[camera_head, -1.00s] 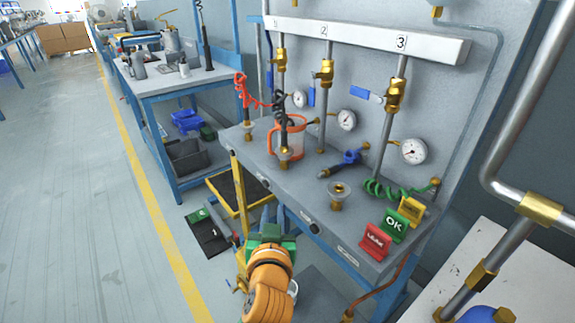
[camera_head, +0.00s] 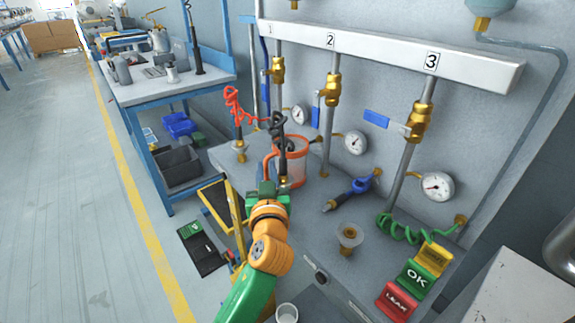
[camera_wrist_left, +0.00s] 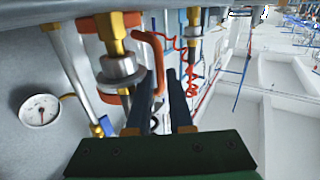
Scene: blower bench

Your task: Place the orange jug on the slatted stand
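The orange jug (camera_head: 296,165) stands on the grey bench top, below outlet 1. It has clear walls, an orange rim and an orange handle facing my left arm. My left gripper (camera_head: 268,188) is at the bench's front edge, close to the handle side. In the left wrist view, the two dark fingers (camera_wrist_left: 161,88) are apart, with the orange handle (camera_wrist_left: 158,62) by their tips; I cannot tell whether they touch it. A black coiled hose and brass fitting partly hide the jug. I cannot make out a slatted stand for sure. My right gripper is not in view.
Brass fittings (camera_head: 350,238), a blue-handled tool (camera_head: 354,190), a green coil (camera_head: 405,232) and LEAK/OK blocks (camera_head: 415,277) occupy the bench. A yellow-framed dark tray (camera_head: 216,205) is low beside it.

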